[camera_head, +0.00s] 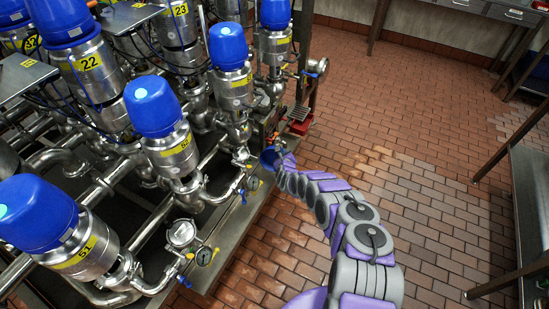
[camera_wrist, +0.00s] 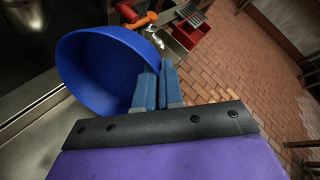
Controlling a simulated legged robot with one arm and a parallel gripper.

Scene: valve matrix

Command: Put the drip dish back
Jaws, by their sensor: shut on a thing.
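The drip dish is a round blue bowl (camera_wrist: 100,75); it fills the left middle of the wrist view, tilted so that its inside shows. My gripper (camera_wrist: 160,72) is shut on the right side of its rim, with the wall between the two blue-grey fingers. In the head view a small part of the blue dish (camera_head: 267,160) shows at the end of my purple and grey arm, beside the front edge of the valve rack. The fingers are too small to make out there. Whether the dish touches the steel ledge, I cannot tell.
A steel ledge (camera_wrist: 30,110) lies left of the dish. Orange handles (camera_wrist: 140,18) are just beyond it. A red box (camera_wrist: 195,42) with a grate stands farther back; it also shows in the head view (camera_head: 300,127). Blue-capped valves (camera_head: 160,120) crowd the left. The brick floor (camera_head: 420,180) is clear.

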